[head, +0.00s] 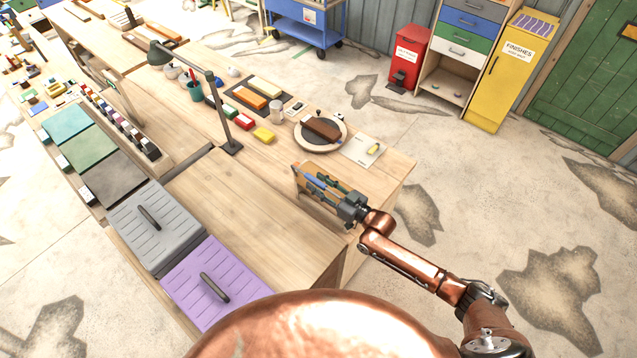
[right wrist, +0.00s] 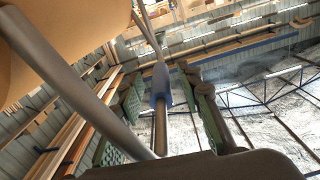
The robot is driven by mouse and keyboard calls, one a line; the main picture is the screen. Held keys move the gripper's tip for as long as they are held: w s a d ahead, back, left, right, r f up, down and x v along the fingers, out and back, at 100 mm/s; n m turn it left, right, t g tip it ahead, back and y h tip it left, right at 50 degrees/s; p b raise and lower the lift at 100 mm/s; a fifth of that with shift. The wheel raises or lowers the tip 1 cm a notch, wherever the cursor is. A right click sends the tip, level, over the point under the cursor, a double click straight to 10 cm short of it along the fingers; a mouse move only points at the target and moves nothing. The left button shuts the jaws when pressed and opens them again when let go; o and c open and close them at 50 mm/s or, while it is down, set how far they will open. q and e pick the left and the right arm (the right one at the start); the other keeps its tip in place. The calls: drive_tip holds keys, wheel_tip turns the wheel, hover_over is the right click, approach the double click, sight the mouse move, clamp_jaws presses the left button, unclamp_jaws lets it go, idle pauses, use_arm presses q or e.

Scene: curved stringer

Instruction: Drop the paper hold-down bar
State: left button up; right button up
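A tan paper roll (head: 303,178) sits at the right front edge of the wooden bench. The hold-down bar looks like the thin metal rod with a blue sleeve (right wrist: 160,85) in the right wrist view, and grey metal arms run beside the tan roll (right wrist: 70,32). My right gripper (head: 322,184) is at the roll, with its green fingers on either side of the blue-sleeved part. In the right wrist view, gaps show between the sleeve and both fingers (right wrist: 163,88), so it looks open. The gripper hides part of the roll and bar. My left gripper is out of view.
A round turntable (head: 321,131) with a brown piece and a paper sheet (head: 363,149) lie behind the roll. A desk lamp (head: 230,145) stands farther left. Grey (head: 160,225) and purple (head: 215,280) lidded panels lie left. The bench top (head: 245,215) between is clear.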

clamp_jaws()
idle(0.4)
idle(0.4)
